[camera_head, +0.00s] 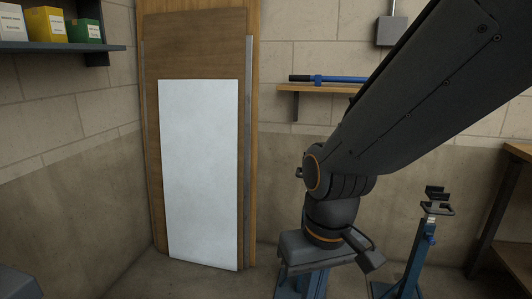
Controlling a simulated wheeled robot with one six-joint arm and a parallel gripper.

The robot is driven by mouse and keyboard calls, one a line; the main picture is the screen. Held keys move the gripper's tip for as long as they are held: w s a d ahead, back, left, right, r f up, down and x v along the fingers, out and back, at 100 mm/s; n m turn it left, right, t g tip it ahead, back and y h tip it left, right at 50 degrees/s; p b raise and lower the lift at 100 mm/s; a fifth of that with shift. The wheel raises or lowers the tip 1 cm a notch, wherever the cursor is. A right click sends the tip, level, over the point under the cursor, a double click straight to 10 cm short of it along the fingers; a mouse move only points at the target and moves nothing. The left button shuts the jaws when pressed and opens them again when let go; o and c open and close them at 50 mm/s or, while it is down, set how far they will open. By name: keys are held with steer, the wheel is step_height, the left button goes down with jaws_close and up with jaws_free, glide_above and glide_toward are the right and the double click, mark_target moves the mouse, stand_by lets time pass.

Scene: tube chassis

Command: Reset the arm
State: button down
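My arm comes in from the upper right, bends at a joint with an orange ring, and points its wrist down. My gripper (330,262) is at the lower middle, above or in front of a blue stand (302,285). One dark finger-like part sticks out to its lower right. The fingertips are not clearly visible, so I cannot tell how wide they are or whether anything is between them. I cannot tell whether the gripper touches the stand.
A second blue stand (418,260) with a dark bracket top is close on the right. A wooden bench (516,205) is at the right edge. A white panel (200,170) leans on wooden boards (194,45). A wall shelf (312,88) holds a blue tool (340,79).

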steer(key=s+d+r+m+p, duration=0.2)
steer(key=d+r+m+p, duration=0.1)
steer(key=d+r+p, duration=0.8)
step_height(320, 180, up, 3)
steer(key=p, duration=0.6)
steer(key=shift+s+d+r+h+p, duration=0.2)
steer(key=shift+d+h+p, duration=0.1)
steer(key=shift+h, duration=0.1)
